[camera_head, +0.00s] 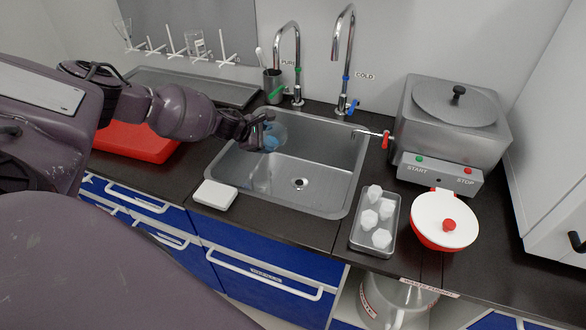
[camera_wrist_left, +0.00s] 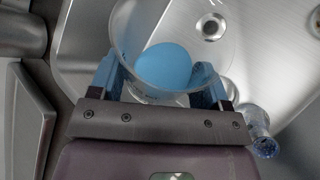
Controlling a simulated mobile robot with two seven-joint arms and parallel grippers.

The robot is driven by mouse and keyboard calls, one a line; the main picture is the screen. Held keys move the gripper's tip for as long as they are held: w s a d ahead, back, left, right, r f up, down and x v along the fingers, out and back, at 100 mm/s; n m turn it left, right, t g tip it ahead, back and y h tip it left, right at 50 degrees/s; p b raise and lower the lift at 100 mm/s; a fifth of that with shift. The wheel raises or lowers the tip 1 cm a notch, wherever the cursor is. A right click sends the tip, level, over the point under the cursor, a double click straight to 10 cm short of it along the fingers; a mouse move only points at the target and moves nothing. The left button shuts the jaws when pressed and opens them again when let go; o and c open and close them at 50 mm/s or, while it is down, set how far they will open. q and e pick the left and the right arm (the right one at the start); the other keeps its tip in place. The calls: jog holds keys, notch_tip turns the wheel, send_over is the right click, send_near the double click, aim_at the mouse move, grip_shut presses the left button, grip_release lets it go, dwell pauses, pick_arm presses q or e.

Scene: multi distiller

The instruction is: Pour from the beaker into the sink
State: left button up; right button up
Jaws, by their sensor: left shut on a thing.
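The beaker (camera_wrist_left: 128,32) is clear, with blue liquid (camera_wrist_left: 165,66) in it. My left gripper (camera_wrist_left: 158,88) is shut on the beaker, one finger on each side. In the head view the left gripper (camera_head: 258,136) holds the beaker (camera_head: 279,131) over the left back part of the steel sink (camera_head: 318,190). The beaker looks tilted, but I cannot tell how far. I see no stream of liquid clearly. The sink's drain also shows in the wrist view (camera_wrist_left: 210,27). My right gripper is not in view.
Taps marked PURE (camera_head: 297,70) and COLD (camera_head: 343,60) stand behind the sink. A white block (camera_head: 215,195) lies at its front left, a red tray (camera_head: 130,142) to the left. A metal tray (camera_head: 361,238), red bowl (camera_head: 440,240) and distiller (camera_head: 445,130) stand right.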

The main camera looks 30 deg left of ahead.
pick_arm(q)
jog(key=shift+d+f+y, duration=0.2)
jog(key=shift+f+y, duration=0.2)
jog(key=shift+f, duration=0.25)
jog(key=shift+f+m+y, duration=0.4)
jog(key=shift+f+m, duration=0.1)
jog(key=shift+f, duration=0.1)
jog(key=shift+f+b, duration=0.15)
jog(key=shift+b, duration=0.15)
jog(key=shift+s+f+y, duration=0.1)
jog(key=shift+f+y, duration=0.2)
jog(key=shift+f, duration=0.05)
jog(key=shift+m, duration=0.3)
jog(key=shift+d+f+y, duration=0.1)
jog(key=shift+d+y, duration=0.05)
jog(key=shift+y, duration=0.25)
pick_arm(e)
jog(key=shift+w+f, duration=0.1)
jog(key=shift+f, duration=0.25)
